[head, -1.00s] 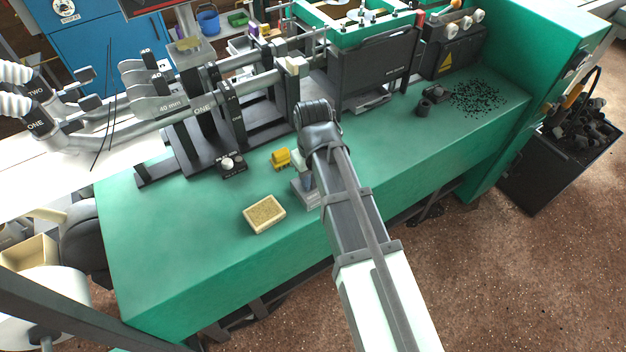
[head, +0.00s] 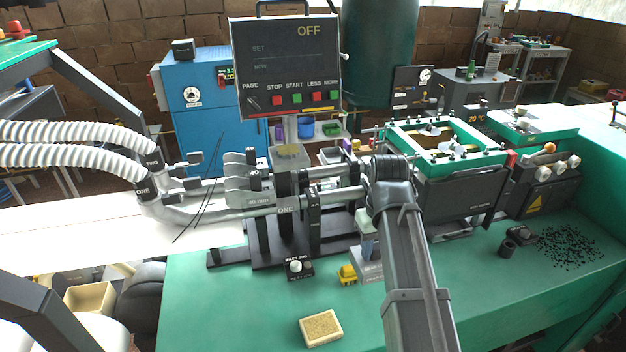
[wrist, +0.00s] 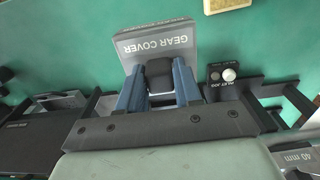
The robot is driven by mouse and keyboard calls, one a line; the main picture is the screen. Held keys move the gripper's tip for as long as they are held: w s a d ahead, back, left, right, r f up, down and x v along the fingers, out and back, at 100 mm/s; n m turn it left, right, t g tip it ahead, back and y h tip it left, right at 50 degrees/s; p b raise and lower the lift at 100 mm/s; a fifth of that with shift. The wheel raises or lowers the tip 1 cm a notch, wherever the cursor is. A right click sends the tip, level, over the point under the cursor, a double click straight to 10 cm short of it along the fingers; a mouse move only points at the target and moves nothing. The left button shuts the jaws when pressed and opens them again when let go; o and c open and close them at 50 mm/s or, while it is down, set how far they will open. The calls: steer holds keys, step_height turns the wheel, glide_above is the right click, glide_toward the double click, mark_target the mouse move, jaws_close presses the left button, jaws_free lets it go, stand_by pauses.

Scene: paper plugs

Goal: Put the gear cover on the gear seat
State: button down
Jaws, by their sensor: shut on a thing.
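The gear cover (wrist: 158,45) is a grey block with its name printed on it; it also shows in the head view (head: 370,271). My gripper (wrist: 160,84) has blue fingers shut on the dark upright part of the cover. In the head view the blue fingers stand above the grey block, next to my dark wrist link. A yellow toothed piece (head: 348,274) is just left of the cover. I cannot tell whether the cover touches the green bench (head: 240,310). I cannot identify the gear seat for certain; parts behind my arm are hidden.
A sponge-like pad (head: 320,328) lies in front on the bench. A knob box (head: 298,268) sits left of the yellow piece. The black machine frame with grey rods (head: 285,205) stands behind. A small black cup (head: 507,248) and black granules (head: 570,247) are at right.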

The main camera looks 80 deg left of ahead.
steer(key=s+a+r, duration=0.2)
steer(key=a+r, duration=0.6)
steer(key=a, duration=0.3)
steer(key=s+a+r, duration=0.1)
steer(key=a+r, duration=0.7)
steer(key=a, duration=0.2)
steer(key=s+a+r, duration=0.1)
steer(key=s+a, duration=0.2)
steer(key=s+a+r, duration=0.2)
steer(key=s+a, duration=0.1)
steer(key=s, duration=0.1)
steer(key=s+a+r, duration=0.1)
steer(key=s+a, duration=0.2)
steer(key=shift+s+a+r, duration=0.15)
steer(key=shift+s+a, duration=0.1)
steer(key=shift+f, duration=2.05)
steer(key=shift+f, duration=0.1)
steer(key=c, duration=0.8)
jaws_free()
steer(key=shift+o, duration=0.2)
